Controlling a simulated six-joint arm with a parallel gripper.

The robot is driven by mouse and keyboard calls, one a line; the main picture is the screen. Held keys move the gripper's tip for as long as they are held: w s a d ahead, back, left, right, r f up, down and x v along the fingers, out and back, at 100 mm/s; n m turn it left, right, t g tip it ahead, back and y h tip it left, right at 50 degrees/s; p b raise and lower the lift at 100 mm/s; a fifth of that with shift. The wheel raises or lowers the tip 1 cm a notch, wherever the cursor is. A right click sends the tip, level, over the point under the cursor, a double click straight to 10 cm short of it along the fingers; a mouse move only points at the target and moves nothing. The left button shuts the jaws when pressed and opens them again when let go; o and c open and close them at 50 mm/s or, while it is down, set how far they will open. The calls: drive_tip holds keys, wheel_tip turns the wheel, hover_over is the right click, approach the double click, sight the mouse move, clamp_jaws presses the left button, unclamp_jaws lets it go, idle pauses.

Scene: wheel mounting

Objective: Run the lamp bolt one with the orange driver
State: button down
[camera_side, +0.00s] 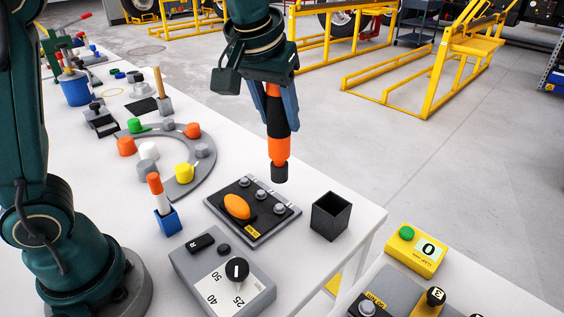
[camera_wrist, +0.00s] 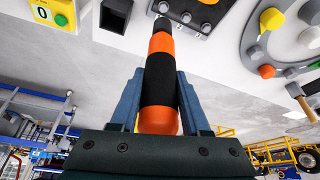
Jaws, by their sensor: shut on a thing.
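My gripper (camera_side: 281,108) is shut on the orange driver (camera_side: 279,148), an orange and black tool with a dark socket end pointing down. It also shows between my blue fingers in the wrist view (camera_wrist: 160,85). The driver hangs upright above the back right of the lamp panel (camera_side: 222,208), a dark plate with a grey edge. Its socket appears above the plate, apart from it. The panel bears an orange oval lamp (camera_side: 237,206) and a row of several grey bolts (camera_side: 261,194). Small numbers beside the bolts are hard to read.
An open black bin (camera_side: 330,216) stands right of the panel, near the table edge. A grey dial box (camera_side: 224,283) is in front. A blue holder (camera_side: 167,222) with an orange-white stick is left. A grey arc tray (camera_side: 206,172) with coloured caps lies behind left.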

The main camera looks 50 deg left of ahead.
sight(279, 154)
drive_tip(key=shift+f, duration=0.1)
drive_tip(key=shift+f, duration=3.7)
drive_tip(key=c, duration=1.2)
unclamp_jaws()
clamp_jaws()
